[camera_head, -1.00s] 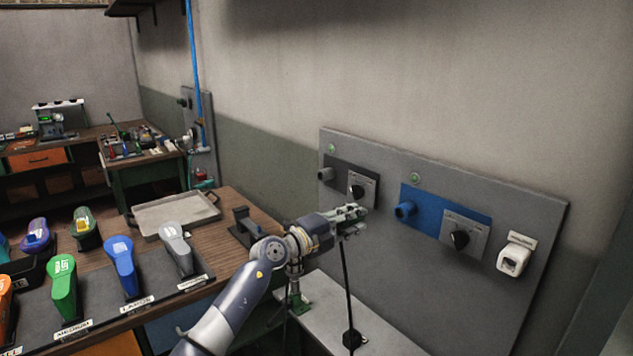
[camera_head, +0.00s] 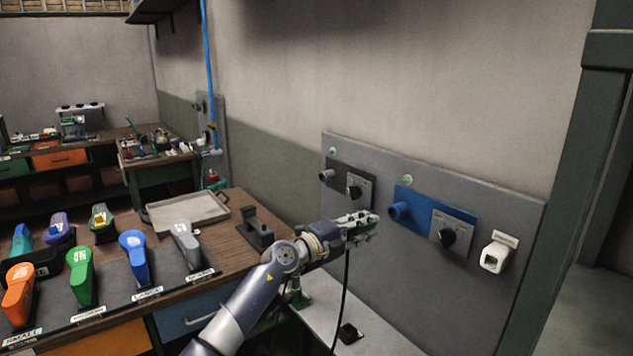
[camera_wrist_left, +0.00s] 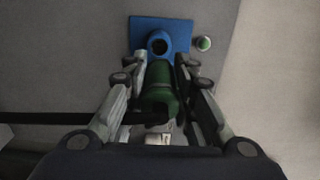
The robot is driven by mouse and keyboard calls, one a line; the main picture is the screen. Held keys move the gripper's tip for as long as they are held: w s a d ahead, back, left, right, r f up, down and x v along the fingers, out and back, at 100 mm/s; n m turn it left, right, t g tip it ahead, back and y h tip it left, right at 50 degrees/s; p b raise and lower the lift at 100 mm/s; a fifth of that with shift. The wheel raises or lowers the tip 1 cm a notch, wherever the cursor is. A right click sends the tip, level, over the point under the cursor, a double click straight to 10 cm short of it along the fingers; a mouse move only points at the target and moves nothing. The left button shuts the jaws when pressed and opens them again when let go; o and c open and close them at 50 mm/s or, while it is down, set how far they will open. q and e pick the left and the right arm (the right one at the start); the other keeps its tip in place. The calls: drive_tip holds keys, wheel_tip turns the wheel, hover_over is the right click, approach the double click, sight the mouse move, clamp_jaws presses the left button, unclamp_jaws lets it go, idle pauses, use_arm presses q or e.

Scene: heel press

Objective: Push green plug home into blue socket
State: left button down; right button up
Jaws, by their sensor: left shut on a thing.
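My left gripper (camera_head: 362,226) is shut on the green plug (camera_wrist_left: 158,92), which lies between its fingers in the left wrist view. A black cable hangs from the gripper in the head view. The blue socket (camera_head: 399,211) sticks out from a blue plate on the grey wall panel. It also shows in the left wrist view (camera_wrist_left: 159,42), straight ahead of the plug with its dark opening facing it. In the head view the gripper is just left of the socket, with a small gap between them. My right gripper is not in view.
The grey panel (camera_head: 420,290) also carries a grey socket (camera_head: 326,175), black knobs and a white socket (camera_head: 495,256). A wooden bench (camera_head: 272,215) with a metal tray (camera_head: 186,210) and several coloured tools stands at the left. A pale ledge lies below the panel.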

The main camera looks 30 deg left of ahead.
use_arm(q)
drive_tip(key=shift+w+a+f, duration=0.1)
drive_tip(key=shift+a, duration=0.2)
drive_tip(key=shift+w+d, duration=0.1)
drive_tip(key=shift+w, duration=0.15)
drive_tip(key=shift+w+d, duration=0.2)
drive_tip(key=shift+w, duration=0.1)
drive_tip(key=shift+w+d, duration=0.2)
drive_tip(key=shift+w, duration=0.45)
drive_tip(key=shift+b+x, duration=0.4)
drive_tip(key=shift+x, duration=0.85)
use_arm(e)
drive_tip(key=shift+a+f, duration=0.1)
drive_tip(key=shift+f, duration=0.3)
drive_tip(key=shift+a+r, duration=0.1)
use_arm(q)
drive_tip(key=shift+p, duration=0.45)
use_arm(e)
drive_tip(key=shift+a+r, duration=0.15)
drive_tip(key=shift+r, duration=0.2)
use_arm(q)
drive_tip(key=shift+p, duration=0.3)
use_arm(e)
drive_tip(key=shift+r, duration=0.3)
